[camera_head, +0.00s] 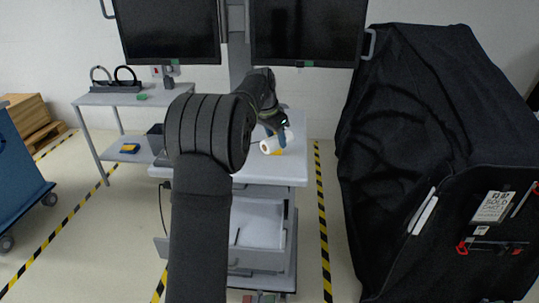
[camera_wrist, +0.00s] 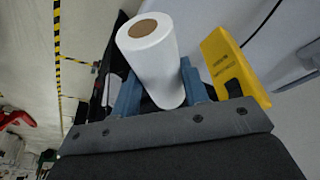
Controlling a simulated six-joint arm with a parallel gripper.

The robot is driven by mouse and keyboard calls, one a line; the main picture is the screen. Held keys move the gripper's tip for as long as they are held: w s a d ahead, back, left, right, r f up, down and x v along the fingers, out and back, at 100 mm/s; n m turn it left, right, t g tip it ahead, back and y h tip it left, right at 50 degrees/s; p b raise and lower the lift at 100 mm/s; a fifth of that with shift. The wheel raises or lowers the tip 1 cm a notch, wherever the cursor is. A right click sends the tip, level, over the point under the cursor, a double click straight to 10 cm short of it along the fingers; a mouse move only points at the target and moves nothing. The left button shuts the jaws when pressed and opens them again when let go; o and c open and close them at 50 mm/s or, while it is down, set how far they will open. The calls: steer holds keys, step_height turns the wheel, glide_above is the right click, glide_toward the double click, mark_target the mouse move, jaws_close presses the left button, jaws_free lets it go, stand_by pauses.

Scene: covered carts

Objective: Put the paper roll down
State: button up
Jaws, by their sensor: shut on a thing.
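The white paper roll (camera_head: 270,145) has a brown core. In the wrist view, the roll (camera_wrist: 160,72) stands between the two blue-grey fingers, tilted in the picture, its open end toward the upper left. My gripper (camera_head: 280,136) is shut on it; the fingers also show in the wrist view (camera_wrist: 160,88). In the head view, the roll is at the cart's light top (camera_head: 298,158). I cannot tell whether it touches the surface. My arm hides much of the cart top.
A yellow object (camera_wrist: 230,62) is close to the right of the fingers in the wrist view. Two dark monitors (camera_head: 168,30) (camera_head: 307,32) hang above. A black-covered cart (camera_head: 420,130) stands on the right. A grey side table (camera_head: 130,97) stands on the left.

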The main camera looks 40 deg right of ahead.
steer(key=shift+s+d, duration=0.3)
steer(key=shift+d, duration=0.1)
steer(key=w+a+f, duration=0.1)
steer(key=w+f, duration=0.1)
steer(key=w, duration=0.1)
steer(key=w+a+f, duration=0.1)
steer(key=w+f, duration=0.1)
steer(key=w, duration=0.2)
steer(key=w+a+f, duration=0.1)
steer(key=w+f, duration=0.1)
steer(key=w, duration=0.1)
steer(key=shift+w+f, duration=0.4)
steer(key=shift+f, duration=1.95)
steer(key=shift+f, duration=0.15)
steer(key=o, duration=1.1)
steer(key=shift+c, duration=0.2)
steer(key=v, duration=1.2)
